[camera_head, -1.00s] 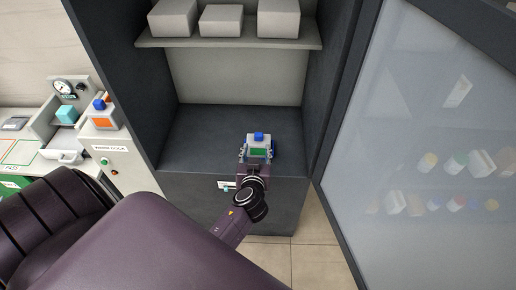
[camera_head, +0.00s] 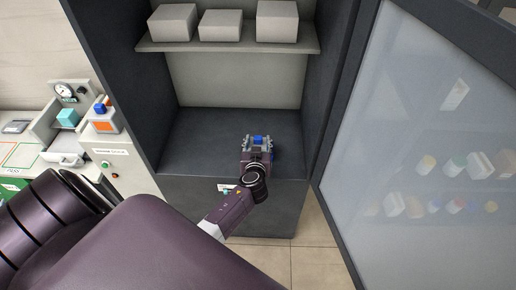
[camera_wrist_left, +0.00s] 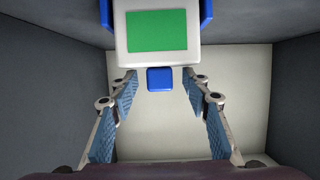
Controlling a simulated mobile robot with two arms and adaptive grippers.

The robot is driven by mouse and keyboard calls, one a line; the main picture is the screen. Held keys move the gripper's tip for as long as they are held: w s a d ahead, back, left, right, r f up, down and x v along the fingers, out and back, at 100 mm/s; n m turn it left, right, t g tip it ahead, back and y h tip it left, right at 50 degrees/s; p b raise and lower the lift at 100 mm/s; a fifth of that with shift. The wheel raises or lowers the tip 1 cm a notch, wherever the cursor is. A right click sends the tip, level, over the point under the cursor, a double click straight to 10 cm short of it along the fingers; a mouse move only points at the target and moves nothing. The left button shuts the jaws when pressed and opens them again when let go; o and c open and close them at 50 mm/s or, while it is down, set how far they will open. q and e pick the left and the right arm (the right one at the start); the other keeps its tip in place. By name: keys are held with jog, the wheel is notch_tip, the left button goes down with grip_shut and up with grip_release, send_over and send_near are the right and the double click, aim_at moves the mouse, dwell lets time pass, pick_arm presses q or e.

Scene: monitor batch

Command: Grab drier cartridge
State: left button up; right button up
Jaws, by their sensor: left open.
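The likely drier cartridge is a pale block with blue side parts and a blue knob (camera_head: 258,139), standing in the dark cabinet compartment. In the left wrist view its pale body (camera_wrist_left: 123,50) shows a green front panel, with the blue knob (camera_wrist_left: 160,79) below it. My left gripper (camera_head: 257,147) is open, over the cartridge in the head view and hiding most of it. In the left wrist view its blue-padded fingers (camera_wrist_left: 160,100) stand on both sides of the knob, with gaps. My right gripper is not in view.
A shelf (camera_head: 230,46) with pale boxes is above. A frosted door (camera_head: 410,110) stands open at right. At left, an orange-labelled unit (camera_head: 104,126) stands near a gauge (camera_head: 64,89).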

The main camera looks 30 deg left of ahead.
pick_arm(q)
grip_shut()
jog(key=shift+r, duration=0.2)
dwell(0.4)
